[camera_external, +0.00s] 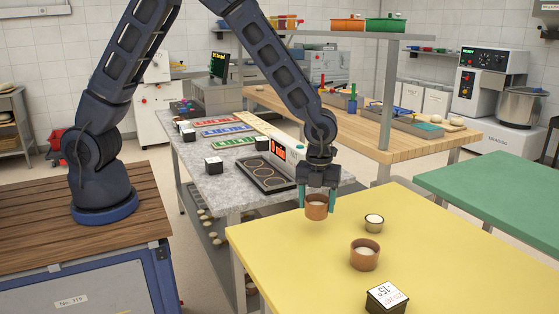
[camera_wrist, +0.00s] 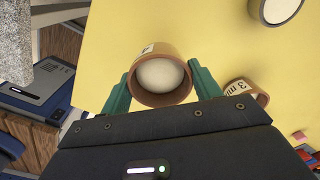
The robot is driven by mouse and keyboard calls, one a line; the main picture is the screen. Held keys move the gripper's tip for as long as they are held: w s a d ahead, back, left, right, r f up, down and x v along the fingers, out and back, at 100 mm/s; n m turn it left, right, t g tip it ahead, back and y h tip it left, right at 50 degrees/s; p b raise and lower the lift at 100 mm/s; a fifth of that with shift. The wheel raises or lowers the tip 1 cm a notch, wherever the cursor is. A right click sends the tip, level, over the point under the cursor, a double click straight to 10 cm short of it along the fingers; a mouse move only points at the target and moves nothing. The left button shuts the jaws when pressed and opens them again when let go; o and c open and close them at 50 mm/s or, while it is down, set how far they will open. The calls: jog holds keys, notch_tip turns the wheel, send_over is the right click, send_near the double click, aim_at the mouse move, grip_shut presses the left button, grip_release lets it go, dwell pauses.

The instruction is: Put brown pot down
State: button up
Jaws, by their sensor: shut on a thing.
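My gripper (camera_external: 317,203) is shut on a brown pot (camera_external: 317,209), with one teal finger on each side of it.
A small grey pot (camera_external: 374,223) with pale filling stands on the yellow table beyond the second brown pot. A black box with a white label (camera_external: 387,297) is at the near edge. A grey table with a burner unit (camera_external: 265,172) stands behind left. The table's right side is clear.

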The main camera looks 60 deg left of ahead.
aim_at(317, 214)
jog(key=shift+f, duration=2.05)
jog(key=o, duration=1.1)
jog(key=shift+f, duration=0.1)
